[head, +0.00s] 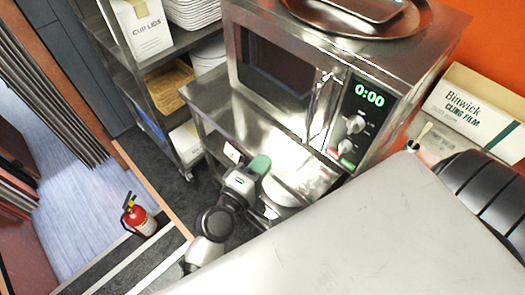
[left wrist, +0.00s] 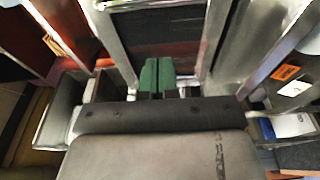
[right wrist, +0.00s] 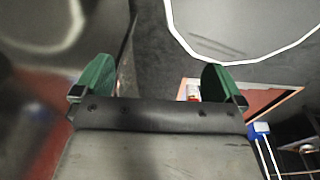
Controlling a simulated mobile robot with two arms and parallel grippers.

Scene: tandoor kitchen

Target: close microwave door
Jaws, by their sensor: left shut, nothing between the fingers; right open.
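The silver microwave (head: 395,50) stands on a steel shelf at the upper right in the head view, its display reading 0:00. Its dark-windowed door (head: 275,65) lies flush or nearly flush with the front; I cannot tell if a small gap remains. My left gripper (head: 260,164), with green fingertips, is below and in front of the door. In the left wrist view, its fingers (left wrist: 157,75) are shut and empty, pointing toward a dark panel in a metal frame. My right gripper (right wrist: 157,78) is open and empty; it is not visible in the head view.
Round metal trays (head: 355,22) lie on the microwave. A cling film box (head: 470,110) stands to its right. A steel rack (head: 155,60) with a carton and white trays is to the left. A red fire extinguisher (head: 138,216) stands on the floor at lower left.

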